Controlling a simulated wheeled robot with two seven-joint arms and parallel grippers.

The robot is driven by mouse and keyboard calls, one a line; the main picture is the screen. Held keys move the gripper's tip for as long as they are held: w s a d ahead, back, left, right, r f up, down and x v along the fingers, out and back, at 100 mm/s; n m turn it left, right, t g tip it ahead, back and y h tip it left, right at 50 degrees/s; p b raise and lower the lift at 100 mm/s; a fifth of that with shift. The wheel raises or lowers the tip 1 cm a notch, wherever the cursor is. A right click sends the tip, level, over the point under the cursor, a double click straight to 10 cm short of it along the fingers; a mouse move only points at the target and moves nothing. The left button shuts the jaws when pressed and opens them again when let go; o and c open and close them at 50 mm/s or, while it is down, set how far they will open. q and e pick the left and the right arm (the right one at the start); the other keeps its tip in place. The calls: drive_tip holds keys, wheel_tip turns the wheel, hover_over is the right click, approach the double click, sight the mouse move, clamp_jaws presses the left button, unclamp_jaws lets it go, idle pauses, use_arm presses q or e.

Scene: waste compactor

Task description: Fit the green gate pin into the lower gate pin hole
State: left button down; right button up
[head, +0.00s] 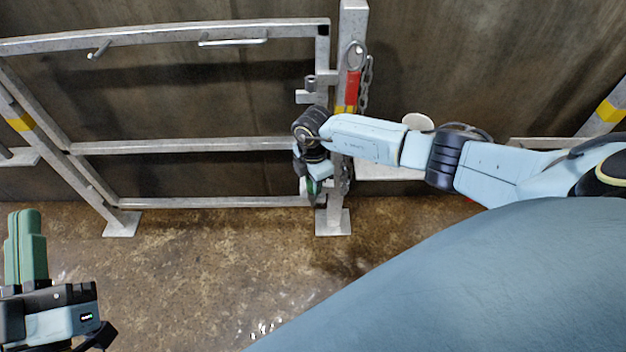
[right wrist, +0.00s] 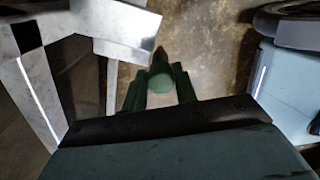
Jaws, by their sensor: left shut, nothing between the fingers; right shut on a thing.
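The green gate pin (right wrist: 160,83) shows in the right wrist view as a round green end with a darker, narrow part beyond it. My right gripper (right wrist: 158,73) is shut on it, one green finger on each side. A pale metal bracket (right wrist: 125,28) is just beyond and left of the pin; I cannot see the lower hole or tell whether the pin touches it. In the head view, my right gripper (head: 309,187) is low beside the gate post, and the pin is mostly hidden there. My left gripper (head: 26,246) is shut and empty at the far left.
The galvanised gate (head: 190,145) stands left of the upright post (head: 345,215). A red pin (head: 353,86) with a ring and chain (head: 366,85) hangs higher on the post. The wet brown floor (head: 200,255) in front is clear.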

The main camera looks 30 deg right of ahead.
drive_tip(key=o, duration=1)
drive_tip(key=shift+c, duration=0.2)
wheel_tip(320, 180, up, 7)
drive_tip(key=p, duration=0.7)
drive_tip(key=shift+p, duration=0.4)
